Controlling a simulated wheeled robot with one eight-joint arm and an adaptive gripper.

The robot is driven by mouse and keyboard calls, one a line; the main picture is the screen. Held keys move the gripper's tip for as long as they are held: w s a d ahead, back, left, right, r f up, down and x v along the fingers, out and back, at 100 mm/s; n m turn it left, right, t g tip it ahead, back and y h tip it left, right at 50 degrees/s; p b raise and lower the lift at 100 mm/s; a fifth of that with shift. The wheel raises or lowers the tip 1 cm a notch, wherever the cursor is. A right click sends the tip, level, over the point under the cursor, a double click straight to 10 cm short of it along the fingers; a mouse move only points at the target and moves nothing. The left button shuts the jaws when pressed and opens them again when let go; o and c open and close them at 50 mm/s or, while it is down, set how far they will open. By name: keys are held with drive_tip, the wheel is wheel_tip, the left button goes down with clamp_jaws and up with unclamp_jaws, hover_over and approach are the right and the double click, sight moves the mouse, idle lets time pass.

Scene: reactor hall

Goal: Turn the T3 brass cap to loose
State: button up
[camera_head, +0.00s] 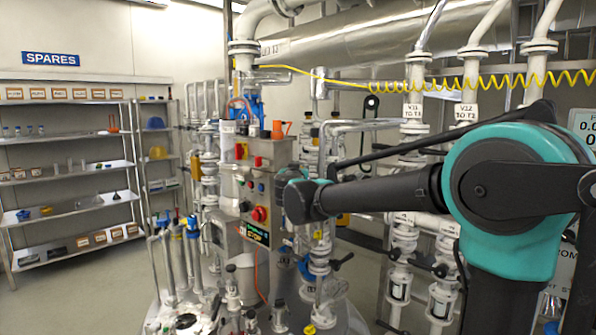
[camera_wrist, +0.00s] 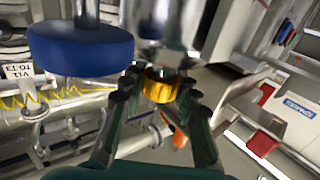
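The brass cap (camera_wrist: 161,88) shows in the wrist view as a short gold ring under a shiny metal cylinder (camera_wrist: 180,22). My gripper (camera_wrist: 160,82) has its two dark fingers on either side of the cap, with the tips close against its sides. I cannot tell whether the fingers touch it. No T3 mark is readable on the cap itself. In the head view the cap cannot be made out. My arm reaches left there to the control panel and piping, and its end hides what is behind it.
A blue disc on a stem (camera_wrist: 80,50) is close left of the fingers in the wrist view. A yellow coiled hose (camera_head: 480,83) crosses the pipes. A control box with a red knob (camera_head: 259,214) stands beside my arm's end. Shelves (camera_head: 70,165) line the left wall; floor before them is clear.

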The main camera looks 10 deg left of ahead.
drive_tip(key=c, duration=0.4)
